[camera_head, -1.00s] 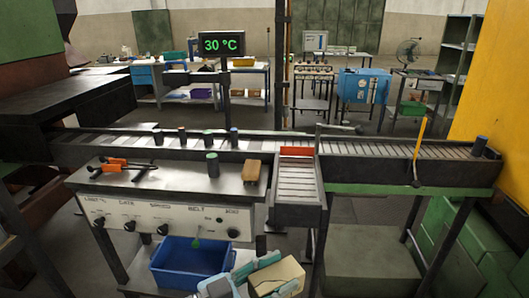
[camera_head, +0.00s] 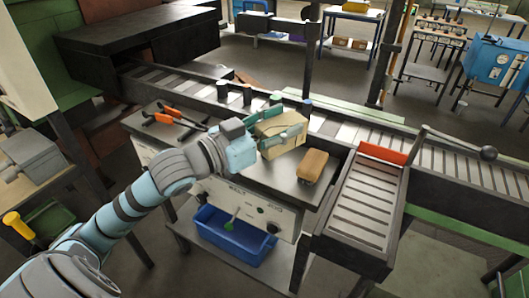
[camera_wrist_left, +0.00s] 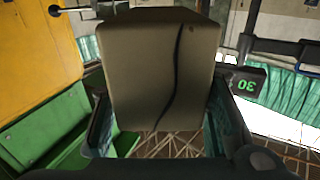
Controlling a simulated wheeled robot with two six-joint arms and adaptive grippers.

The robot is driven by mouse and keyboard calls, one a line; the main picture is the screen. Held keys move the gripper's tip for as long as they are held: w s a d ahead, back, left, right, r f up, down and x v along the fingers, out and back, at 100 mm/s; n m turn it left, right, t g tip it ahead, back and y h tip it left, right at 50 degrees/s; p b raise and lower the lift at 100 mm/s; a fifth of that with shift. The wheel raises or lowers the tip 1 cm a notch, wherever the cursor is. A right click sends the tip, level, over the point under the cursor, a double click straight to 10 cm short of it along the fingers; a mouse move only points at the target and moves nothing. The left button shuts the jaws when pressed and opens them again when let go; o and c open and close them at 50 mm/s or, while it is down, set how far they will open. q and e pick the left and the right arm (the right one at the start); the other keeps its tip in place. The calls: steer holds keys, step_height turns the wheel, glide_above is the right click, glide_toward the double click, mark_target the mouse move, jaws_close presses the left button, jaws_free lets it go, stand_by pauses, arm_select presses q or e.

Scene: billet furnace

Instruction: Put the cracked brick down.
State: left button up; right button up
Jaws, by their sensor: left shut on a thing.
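The cracked brick (camera_head: 277,146) is a pale tan block in the head view, over the control bench top (camera_head: 226,147). A dark, wavy crack runs down its face in the left wrist view, where the brick (camera_wrist_left: 155,70) fills the upper middle. My left gripper (camera_head: 288,123) is shut on it, with a teal finger on either side. I cannot tell whether the brick's underside touches the bench. My right gripper is not in view.
An orange-brown brick (camera_head: 313,166) lies on the bench to the right of the cracked brick. Orange-handled tongs (camera_head: 174,116) lie at the bench's left. Several small cylinders stand behind. A roller conveyor (camera_head: 358,205) runs at right, and a blue bin (camera_head: 232,236) sits below.

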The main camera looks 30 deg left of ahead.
arm_select(q)
steer(key=w+a+r+n+t+y, duration=0.1)
steer(key=w+a+r+n+y, duration=0.15)
steer(key=w+a+y, duration=0.4)
steer(key=w+a+r+n+y, duration=0.1)
steer(key=w+a+r+n, duration=0.2)
steer(key=a, duration=0.6)
steer(key=shift+m, duration=0.25)
step_height(320, 180, down, 20)
steer(key=b, duration=0.3)
steer(key=shift+a+b, duration=0.1)
steer(key=shift+b, duration=0.2)
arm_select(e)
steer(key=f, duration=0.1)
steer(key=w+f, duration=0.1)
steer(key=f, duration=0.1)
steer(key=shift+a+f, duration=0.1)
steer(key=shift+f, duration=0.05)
arm_select(q)
steer(key=shift+f, duration=0.1)
steer(key=o, duration=1.2)
steer(key=shift+c, duration=0.2)
